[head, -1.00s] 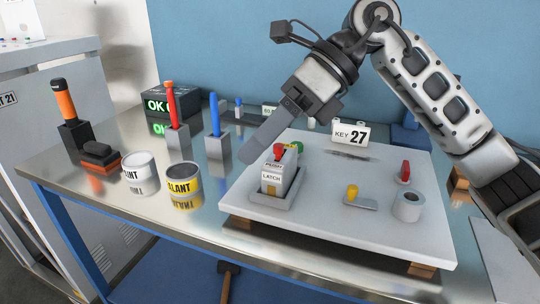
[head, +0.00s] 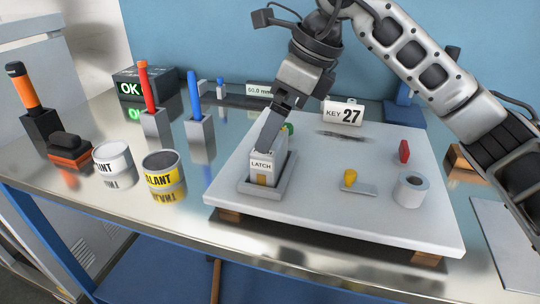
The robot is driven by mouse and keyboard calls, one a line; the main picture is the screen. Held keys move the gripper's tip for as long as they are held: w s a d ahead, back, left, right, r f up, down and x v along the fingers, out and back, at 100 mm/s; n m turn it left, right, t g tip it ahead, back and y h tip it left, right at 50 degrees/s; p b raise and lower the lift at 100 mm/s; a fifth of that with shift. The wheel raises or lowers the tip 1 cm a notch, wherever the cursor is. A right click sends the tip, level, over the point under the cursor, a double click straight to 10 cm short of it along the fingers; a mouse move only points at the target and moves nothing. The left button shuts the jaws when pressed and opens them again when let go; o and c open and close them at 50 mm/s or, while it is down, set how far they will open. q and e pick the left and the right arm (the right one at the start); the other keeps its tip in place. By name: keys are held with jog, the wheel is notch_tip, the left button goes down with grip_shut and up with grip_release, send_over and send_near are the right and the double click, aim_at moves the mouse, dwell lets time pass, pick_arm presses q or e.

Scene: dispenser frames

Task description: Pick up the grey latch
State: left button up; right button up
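A light grey block with a LATCH label (head: 262,167) and a small yellow patch stands upright in a grey tray-like base (head: 283,184) on the white board. My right gripper (head: 267,140) comes down from above, with its fingers at the top of this block. The fingers cover the block's top, and I cannot tell whether they grip it or only touch it. A green knob (head: 288,128) shows just behind the fingers. My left gripper is not in view.
The white board (head: 330,222) also holds a yellow-knobbed grey plate (head: 357,184), a white roll (head: 410,190), a red piece (head: 404,151) and a KEY 27 sign (head: 343,112). Two cans, the white (head: 113,162) and the yellow-banded (head: 163,174), stand to the left.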

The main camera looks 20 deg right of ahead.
jog(key=x, duration=0.5)
jog(key=shift+s+d+f, duration=0.1)
jog(key=shift+f, duration=0.15)
jog(key=c, duration=1)
jog(key=shift+r, duration=0.15)
